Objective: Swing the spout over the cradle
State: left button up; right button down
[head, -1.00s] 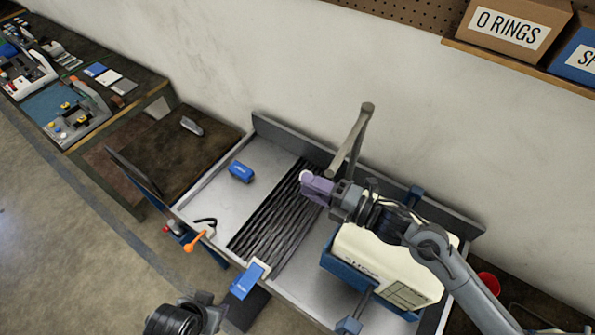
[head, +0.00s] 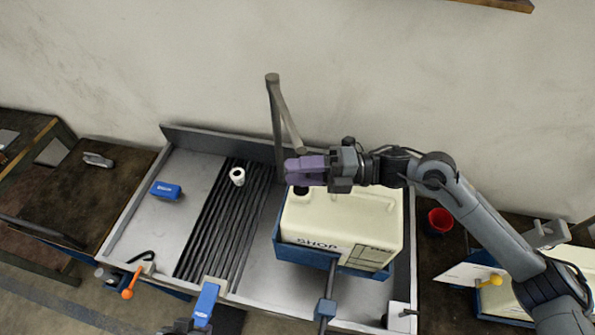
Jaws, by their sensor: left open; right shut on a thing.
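The spout (head: 284,115) is a grey pipe arm on an upright post at the bench's back wall. It slants down towards the front right. My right gripper (head: 297,171), with purple fingers, is shut on its lower end, which the fingers largely hide. The cradle (head: 292,255) is a blue frame around a cream tank (head: 350,225) marked SHOP. The gripper and spout end appear over the tank's back left corner, by a dark round opening (head: 300,190). Only a small grey part that may be my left arm shows at the bottom edge; its fingers are out of sight.
A dark ribbed grate (head: 215,235) with a white ring-topped piece (head: 238,177) lies left of the cradle. A blue block (head: 166,190) sits further left. An orange-tipped lever (head: 128,293) and blue handle (head: 206,303) are at the front edge. A red cup (head: 440,220) stands right.

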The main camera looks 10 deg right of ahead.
pick_arm(q)
jog(key=shift+d, duration=0.1)
pick_arm(e)
jog(key=c, duration=1.1)
grip_release()
jog(key=o, duration=0.4)
jog(key=shift+s+d, duration=0.15)
jog(key=shift+d, duration=0.1)
pick_arm(q)
jog(key=shift+s+d, duration=0.1)
jog(key=shift+d, duration=0.1)
pick_arm(e)
jog(key=shift+a, duration=0.1)
pick_arm(q)
jog(key=shift+f+b, duration=1.5)
jog(key=shift+f, duration=0.05)
pick_arm(e)
jog(key=shift+s+d, duration=0.2)
jog(key=shift+d, duration=2.55)
jog(key=shift+s+d, duration=0.15)
jog(key=shift+d, duration=2.55)
